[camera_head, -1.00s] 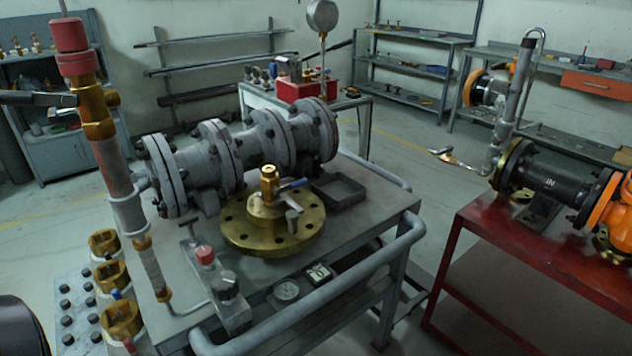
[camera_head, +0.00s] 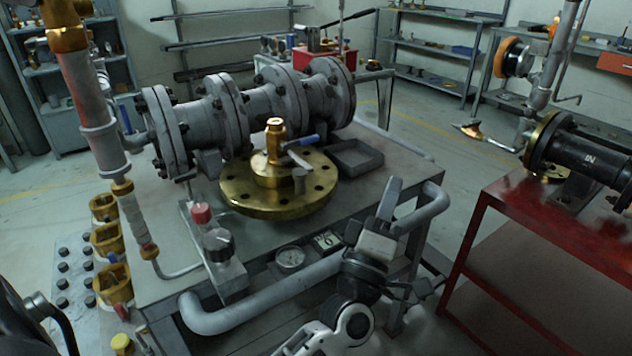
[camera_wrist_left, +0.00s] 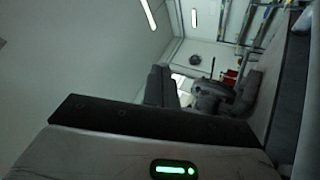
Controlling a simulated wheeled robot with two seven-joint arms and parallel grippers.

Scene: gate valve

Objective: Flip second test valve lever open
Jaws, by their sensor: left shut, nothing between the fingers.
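My left gripper (camera_head: 389,199) stands in front of the table's right front corner, near the rail, fingers up. It looks shut and empty. A brass valve (camera_head: 275,140) with a blue-gripped lever (camera_head: 303,141) rises from a round brass flange (camera_head: 275,205) on the table, left of and behind the gripper, apart from it. A grey lever (camera_head: 299,161) shows beside it. Which lever is the second test valve's I cannot tell. In the left wrist view my gripper's dark fingers (camera_wrist_left: 160,85) show beside blurred grey machinery (camera_wrist_left: 235,95). My right gripper is not in view.
The table's curved grey rail (camera_head: 270,302) runs along the front. Grey flanged piping (camera_head: 215,125) fills the table's back. A red bench (camera_head: 500,215) stands at right.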

